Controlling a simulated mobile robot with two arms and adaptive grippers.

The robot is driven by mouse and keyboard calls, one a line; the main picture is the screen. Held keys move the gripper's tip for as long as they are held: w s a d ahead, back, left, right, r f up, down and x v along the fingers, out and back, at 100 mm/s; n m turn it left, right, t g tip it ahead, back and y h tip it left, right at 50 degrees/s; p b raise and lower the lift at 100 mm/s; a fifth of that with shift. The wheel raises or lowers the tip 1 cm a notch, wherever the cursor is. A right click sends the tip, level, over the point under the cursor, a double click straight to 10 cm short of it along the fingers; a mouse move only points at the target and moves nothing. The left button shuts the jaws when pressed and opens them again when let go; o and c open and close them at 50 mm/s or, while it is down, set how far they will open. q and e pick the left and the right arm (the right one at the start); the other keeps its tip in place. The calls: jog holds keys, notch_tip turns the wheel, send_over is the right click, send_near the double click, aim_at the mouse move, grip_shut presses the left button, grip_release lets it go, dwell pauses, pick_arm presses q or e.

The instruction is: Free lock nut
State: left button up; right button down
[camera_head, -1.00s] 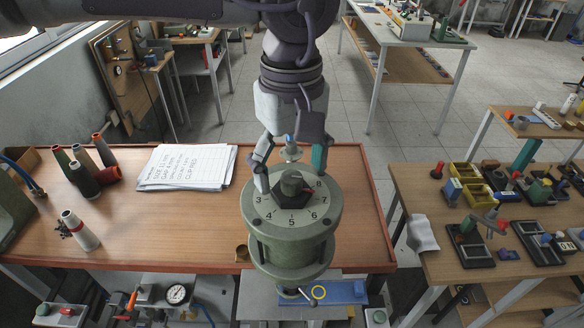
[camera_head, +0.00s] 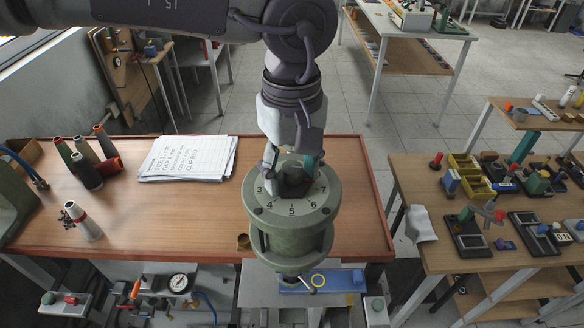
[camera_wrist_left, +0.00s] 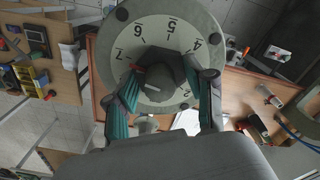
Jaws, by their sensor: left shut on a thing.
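The dark lock nut (camera_head: 292,191) sits in the middle of a round grey-green numbered dial (camera_head: 328,188), on top of an upright drum-shaped housing (camera_head: 290,240). A grey knob stands above the nut; in the left wrist view the knob (camera_wrist_left: 165,88) shows a light line. My left gripper (camera_head: 292,179) reaches down over the dial centre and is shut on the lock nut, one finger on each side. The wrist view shows the nut (camera_wrist_left: 153,62) between both green-padded fingers (camera_wrist_left: 168,84), with a red mark near the 7. My right gripper is not in view.
White sheets (camera_head: 188,158) lie left of the housing on the wooden table (camera_head: 180,220). Several cones (camera_head: 86,170) stand further left. A gauge (camera_head: 179,283) and a blue plate (camera_head: 340,281) are in front. A bench with parts (camera_head: 425,180) is at right.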

pick_arm(q)
jog(key=shift+f+n+b, duration=0.15)
jog(key=shift+n+b, duration=0.45)
jog(key=shift+b, duration=0.25)
jog(key=n+b, duration=0.7)
jog(key=shift+n, duration=0.3)
jog(key=shift+r+n+b, duration=0.2)
jog(key=shift+n+b, duration=0.75)
jog(key=shift+n, duration=0.65)
jog(key=o, duration=1.2)
jog(key=shift+c, duration=0.2)
